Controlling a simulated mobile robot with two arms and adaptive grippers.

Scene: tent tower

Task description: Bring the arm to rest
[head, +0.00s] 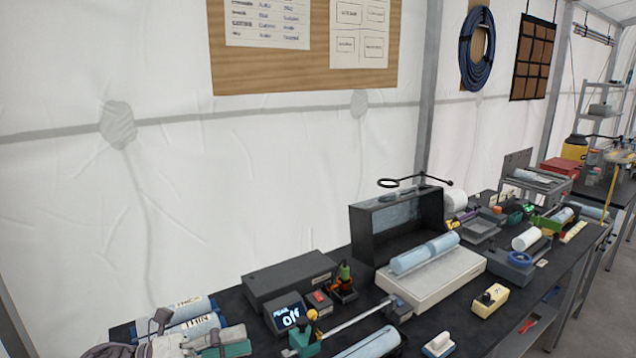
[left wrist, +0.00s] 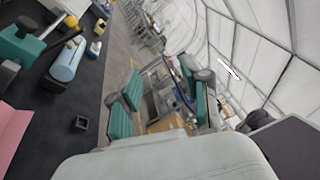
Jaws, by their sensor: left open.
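My left gripper (head: 205,345) shows at the bottom left of the head view, grey with teal finger parts and cut off by the frame edge. It is beside the rolls marked THICK (head: 188,308) and THIN (head: 200,327), overlapping them in the picture; I cannot tell if it touches. In the left wrist view the gripper (left wrist: 163,92) has its two teal-padded fingers wide apart. Nothing is held between them; the floor and distant furniture show through the gap. My right gripper is in neither view.
The dark workbench (head: 470,318) is crowded with a grey box (head: 290,278), a small lit display (head: 288,317), a white-based device with blue rolls (head: 432,280) and a yellow block (head: 490,300). A white tent wall (head: 250,180) stands behind it. The aisle floor (head: 590,300) is at the right.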

